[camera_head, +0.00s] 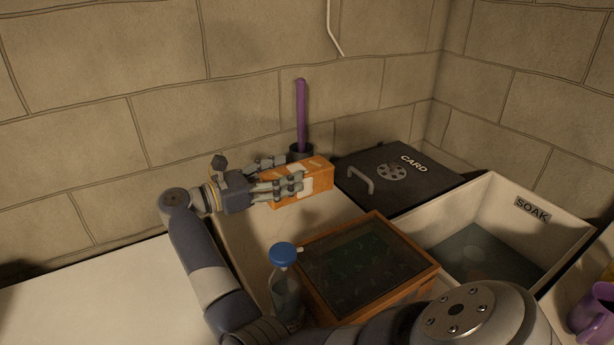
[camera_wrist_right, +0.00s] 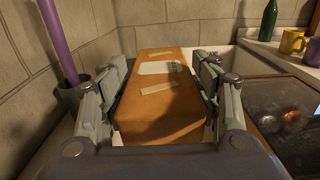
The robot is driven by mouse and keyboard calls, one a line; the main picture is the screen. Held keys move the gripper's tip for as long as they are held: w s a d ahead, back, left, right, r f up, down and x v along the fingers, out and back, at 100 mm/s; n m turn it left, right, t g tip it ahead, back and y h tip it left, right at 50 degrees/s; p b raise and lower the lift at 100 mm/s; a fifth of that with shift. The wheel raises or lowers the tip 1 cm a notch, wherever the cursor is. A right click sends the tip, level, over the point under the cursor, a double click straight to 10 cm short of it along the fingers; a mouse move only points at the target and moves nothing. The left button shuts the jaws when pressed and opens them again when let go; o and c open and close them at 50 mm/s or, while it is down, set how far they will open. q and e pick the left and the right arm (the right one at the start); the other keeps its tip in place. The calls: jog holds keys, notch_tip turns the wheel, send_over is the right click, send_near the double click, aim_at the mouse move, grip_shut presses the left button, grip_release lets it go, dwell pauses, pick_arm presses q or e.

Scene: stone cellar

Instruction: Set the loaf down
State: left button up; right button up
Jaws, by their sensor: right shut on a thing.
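The loaf is an orange-brown block (camera_head: 318,176) with pale patches, near the wall at the back of the counter. My right gripper (camera_head: 284,174) is shut on it, with fingers on both sides. In the right wrist view the loaf (camera_wrist_right: 158,112) lies lengthwise between the fingers (camera_wrist_right: 160,88), pointing away, with pale strips on top. Whether its underside touches the counter is hidden. My left gripper is not in view.
A purple stick stands in a dark cup (camera_head: 300,152) just behind the loaf. A black lidded CARD box (camera_head: 412,188) is to its right. A glass-topped wooden case (camera_head: 312,280), blue-capped bottle (camera_head: 284,256) and SOAK basin (camera_head: 575,238) are nearer. Counter (camera_head: 90,290) at left is clear.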

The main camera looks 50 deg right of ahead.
notch_tip(320, 180, down, 5)
jog(key=shift+w+a+f+p, duration=0.1)
jog(key=shift+a+p, duration=0.05)
jog(key=shift+p, duration=0.5)
jog(key=shift+f, duration=0.35)
notch_tip(320, 180, down, 3)
jog(key=shift+f, duration=0.6)
jog(key=o, duration=1.2)
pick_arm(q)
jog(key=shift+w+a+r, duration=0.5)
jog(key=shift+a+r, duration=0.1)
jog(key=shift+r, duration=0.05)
